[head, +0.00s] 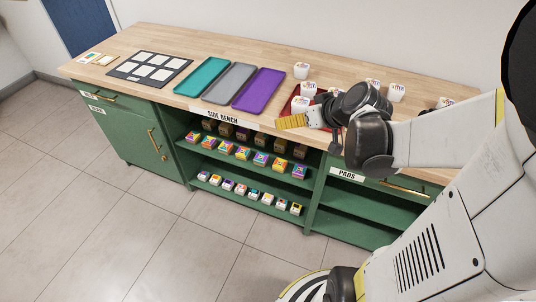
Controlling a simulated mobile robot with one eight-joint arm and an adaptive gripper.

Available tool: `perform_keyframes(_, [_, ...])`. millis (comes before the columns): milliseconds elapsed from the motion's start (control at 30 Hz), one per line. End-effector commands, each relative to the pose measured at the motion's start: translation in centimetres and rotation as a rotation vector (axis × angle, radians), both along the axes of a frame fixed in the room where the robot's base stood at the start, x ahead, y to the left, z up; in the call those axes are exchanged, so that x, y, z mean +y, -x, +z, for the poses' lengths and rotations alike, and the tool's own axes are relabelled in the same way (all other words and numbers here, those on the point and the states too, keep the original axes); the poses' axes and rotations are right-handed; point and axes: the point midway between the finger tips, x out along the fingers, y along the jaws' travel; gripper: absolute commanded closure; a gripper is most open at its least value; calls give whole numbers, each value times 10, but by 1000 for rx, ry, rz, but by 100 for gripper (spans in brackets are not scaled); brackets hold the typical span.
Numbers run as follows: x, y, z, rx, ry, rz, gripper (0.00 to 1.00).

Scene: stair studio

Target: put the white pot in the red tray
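The red tray (289,107) lies on the right half of the wooden bench, and my gripper and wrist cover much of it. Small white pot-like pieces with coloured marks stand in or over the tray area, one at its back (308,89) and one nearer the front (299,104). Another white piece (301,70) stands behind the tray. Which one is the white pot I cannot tell. My gripper (312,118) is over the tray's front part, with a yellow finger pointing left. Its other finger is unclear, and I cannot see whether it holds anything.
More white pieces (396,92) stand right of the tray, partly behind my arm. Purple (259,90), grey (230,83) and teal (202,77) trays lie empty to the left, beside a dark mat (148,68) with white squares. Shelves below (245,168) hold small coloured boxes.

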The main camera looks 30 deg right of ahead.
Motion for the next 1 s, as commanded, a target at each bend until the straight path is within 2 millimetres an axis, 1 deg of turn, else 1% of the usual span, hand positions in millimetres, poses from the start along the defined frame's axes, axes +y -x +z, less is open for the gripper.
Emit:
perform_keyframes(33, [32, 9, 7, 41, 4, 22, 28])
perform_keyframes(67, [47, 15, 11, 67, 7, 25, 28])
perform_keyframes(100, [66, 24, 16, 98, 15, 28, 28])
perform_keyframes(167, [91, 40, 22, 138, 29, 28, 28])
perform_keyframes(200, [105, 52, 26, 160, 42, 26, 28])
perform_keyframes(300, [131, 79, 34, 194, 76, 20, 28])
perform_keyframes(333, [136, 86, 35, 199, 86, 17, 28])
perform_keyframes(433, [147, 104, 40, 208, 110, 8, 28])
perform_keyframes(500, [151, 112, 42, 208, 122, 3, 28])
perform_keyframes(567, [153, 116, 43, 207, 127, -1, 28])
perform_keyframes(1000, [153, 118, 43, 207, 129, -7, 28])
